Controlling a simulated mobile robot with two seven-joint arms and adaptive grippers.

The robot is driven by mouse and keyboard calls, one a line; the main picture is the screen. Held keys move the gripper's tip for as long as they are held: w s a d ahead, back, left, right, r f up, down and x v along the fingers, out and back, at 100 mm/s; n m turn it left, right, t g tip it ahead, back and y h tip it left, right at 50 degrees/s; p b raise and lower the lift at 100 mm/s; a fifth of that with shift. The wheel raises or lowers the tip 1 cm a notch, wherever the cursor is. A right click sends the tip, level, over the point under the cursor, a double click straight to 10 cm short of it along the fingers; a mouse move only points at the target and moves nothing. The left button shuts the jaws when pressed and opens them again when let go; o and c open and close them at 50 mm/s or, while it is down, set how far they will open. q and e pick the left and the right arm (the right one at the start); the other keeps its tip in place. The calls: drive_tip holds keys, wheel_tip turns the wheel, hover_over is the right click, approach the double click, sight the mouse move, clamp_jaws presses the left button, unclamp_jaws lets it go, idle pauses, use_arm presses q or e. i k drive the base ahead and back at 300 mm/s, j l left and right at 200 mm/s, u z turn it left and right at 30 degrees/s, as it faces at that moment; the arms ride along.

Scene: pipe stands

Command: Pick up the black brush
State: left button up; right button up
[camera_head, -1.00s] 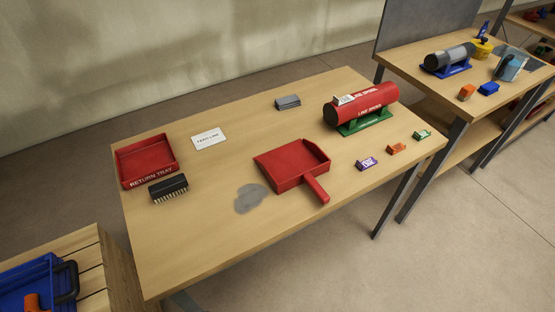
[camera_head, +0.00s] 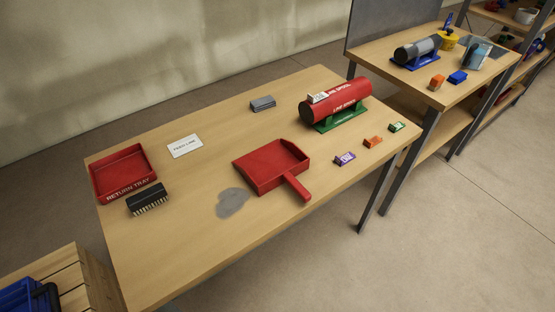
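The black brush (camera_head: 148,198) lies on the wooden table near its left edge, with pale bristles along its lower side. It is just below the red return tray (camera_head: 123,173) and apart from the red dustpan (camera_head: 271,166). Neither of my grippers shows in the head view, so I cannot see their state.
A grey dust patch (camera_head: 232,203) lies between brush and dustpan. A white card (camera_head: 185,146), a grey block (camera_head: 263,104) and a red pipe (camera_head: 335,102) on a green stand are farther back. Small coloured packets lie at right. A wooden crate (camera_head: 62,282) stands at lower left.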

sight(138, 202)
drive_tip(key=u, duration=1.2)
